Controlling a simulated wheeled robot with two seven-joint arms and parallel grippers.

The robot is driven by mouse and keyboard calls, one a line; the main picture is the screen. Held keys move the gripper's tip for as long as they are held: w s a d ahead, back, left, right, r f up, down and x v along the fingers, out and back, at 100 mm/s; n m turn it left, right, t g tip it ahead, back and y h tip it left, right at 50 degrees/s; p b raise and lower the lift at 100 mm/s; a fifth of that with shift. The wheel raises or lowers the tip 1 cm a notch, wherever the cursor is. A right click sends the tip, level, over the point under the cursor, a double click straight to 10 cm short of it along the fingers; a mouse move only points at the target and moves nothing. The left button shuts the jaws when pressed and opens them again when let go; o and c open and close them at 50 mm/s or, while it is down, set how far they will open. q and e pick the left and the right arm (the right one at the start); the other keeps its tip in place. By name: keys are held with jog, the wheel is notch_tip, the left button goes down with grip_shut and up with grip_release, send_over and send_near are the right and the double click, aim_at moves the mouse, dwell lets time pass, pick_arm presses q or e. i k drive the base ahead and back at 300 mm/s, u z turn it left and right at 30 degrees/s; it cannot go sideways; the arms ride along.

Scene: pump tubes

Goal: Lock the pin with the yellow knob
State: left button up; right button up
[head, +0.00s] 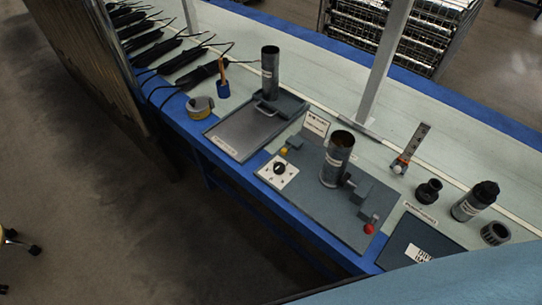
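A small yellow knob (284,151) sits at the back left of the dark fixture plate (316,200) on the workbench. A pin shows too small to make out near it, so I cannot tell whether it is in or out. An upright dark tube (337,158) with a white label stands in the middle of the plate. A red knob (369,229) sits at the plate's front right corner. Neither of my grippers is in view.
A white dial panel (278,171) is on the plate's left. A tray (258,128) with another upright tube (270,72) stands to the left. A tape roll (201,107) lies further left. Black fittings (428,192) and a capped bottle (475,201) stand right. A post (385,65) rises behind.

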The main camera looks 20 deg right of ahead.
aim_at(283, 151)
jog(key=u, duration=0.5)
jog(key=i, duration=0.3)
jog(key=z, duration=1.2)
